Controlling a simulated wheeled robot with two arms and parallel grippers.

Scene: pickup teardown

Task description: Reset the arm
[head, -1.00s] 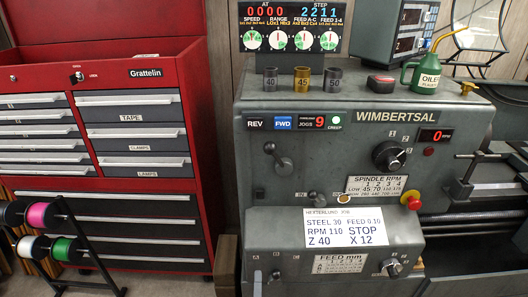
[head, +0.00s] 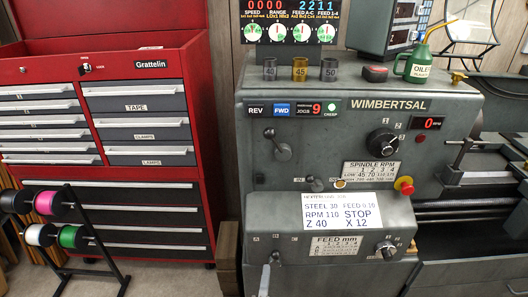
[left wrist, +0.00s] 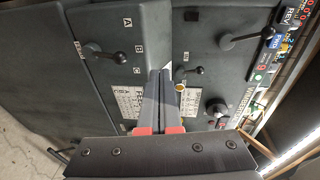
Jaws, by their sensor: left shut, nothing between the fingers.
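My left gripper (left wrist: 161,76) shows in the left wrist view with its two grey fingers together and nothing between them. It points at the front of the grey lathe (head: 290,215), near the feed panel and the white job card. I cannot tell how far the fingertips are from the machine; no contact is visible. In the wrist view a black lever (left wrist: 120,57) is left of the fingers, another lever (left wrist: 228,42) is up and to the right, and a short lever (left wrist: 185,72) is close beside the fingertips. My right gripper is in neither current view.
The lathe carries a green oiler (head: 420,65), three collets and a red emergency button (head: 405,186). A red tool cabinet (head: 88,80) stands at left, with a spool rack (head: 98,250) in front. Some floor (head: 170,280) is clear between rack and lathe.

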